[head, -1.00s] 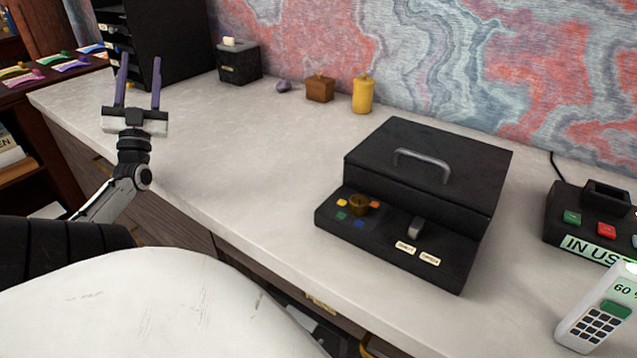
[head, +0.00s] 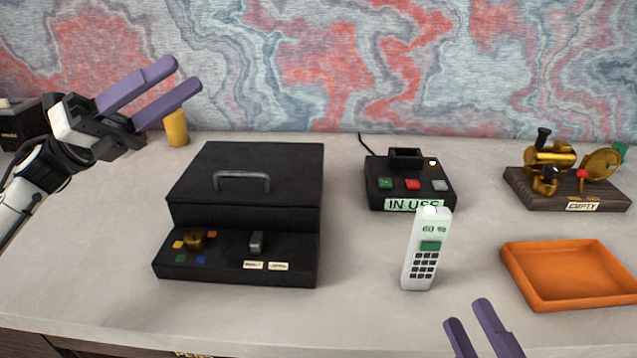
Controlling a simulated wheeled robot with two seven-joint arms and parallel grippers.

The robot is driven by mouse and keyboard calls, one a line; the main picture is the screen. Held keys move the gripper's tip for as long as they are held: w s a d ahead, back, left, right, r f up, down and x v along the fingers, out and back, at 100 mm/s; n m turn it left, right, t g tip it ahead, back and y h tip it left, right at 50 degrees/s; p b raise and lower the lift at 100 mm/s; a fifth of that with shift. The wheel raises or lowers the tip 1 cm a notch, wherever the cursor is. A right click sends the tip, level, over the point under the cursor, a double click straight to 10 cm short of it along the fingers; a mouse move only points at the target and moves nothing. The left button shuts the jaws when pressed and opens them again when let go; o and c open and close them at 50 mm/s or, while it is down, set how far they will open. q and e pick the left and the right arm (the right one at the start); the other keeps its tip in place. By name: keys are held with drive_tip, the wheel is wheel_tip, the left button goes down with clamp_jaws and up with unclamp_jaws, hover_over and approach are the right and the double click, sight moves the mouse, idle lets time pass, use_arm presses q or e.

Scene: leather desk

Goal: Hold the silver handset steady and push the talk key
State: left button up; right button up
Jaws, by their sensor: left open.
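The silver handset (head: 421,266) stands upright on the desk, a pale, slim phone with a "60 %" screen. Its green key (head: 430,246), which may be the talk key, sits below the screen and above a dark keypad. My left gripper (head: 184,80) is open and empty at the upper left, raised above the desk and well away from the handset. My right gripper (head: 468,312) shows only its purple fingers at the bottom edge, in front and to the right of the handset. Its fingers are apart with nothing between them.
A black case (head: 245,185) with a handle stands left of the handset. A black base (head: 411,182) labelled "IN USE" is behind it. An orange tray (head: 575,303) and a brass device on a wooden block (head: 520,187) stand right. A yellow candle-like object (head: 176,128) is behind my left gripper.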

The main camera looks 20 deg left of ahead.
use_arm(q)
drive_tip(key=w+d+f+m+g+y, duration=0.1)
drive_tip(key=w+d+f+m+g, duration=0.15)
drive_tip(key=d, duration=0.45)
drive_tip(key=w+d+f+m+g, duration=0.15)
drive_tip(key=d+f+m, duration=0.25)
drive_tip(key=d, duration=0.4)
drive_tip(key=m+g, duration=0.3)
drive_tip(key=m, duration=0.3)
hover_over(417, 215)
drive_tip(key=a, duration=0.4)
wheel_tip(417, 215, down, 3)
drive_tip(key=shift+m+g+y, duration=0.25)
drive_tip(key=shift+g+y, duration=0.05)
drive_tip(key=shift+g, duration=0.2)
drive_tip(key=d+f, duration=0.2)
drive_tip(key=f, duration=0.3)
drive_tip(key=shift+s+d, duration=0.25)
drive_tip(key=shift+d, duration=0.15)
drive_tip(key=shift+d+f, duration=0.2)
drive_tip(key=shift+d, duration=0.1)
drive_tip(key=x, duration=0.7)
drive_tip(key=shift+a, duration=0.1)
drive_tip(key=shift+f, duration=0.1)
clamp_jaws()
use_arm(e)
drive_tip(key=shift+c, duration=0.2)
clamp_jaws()
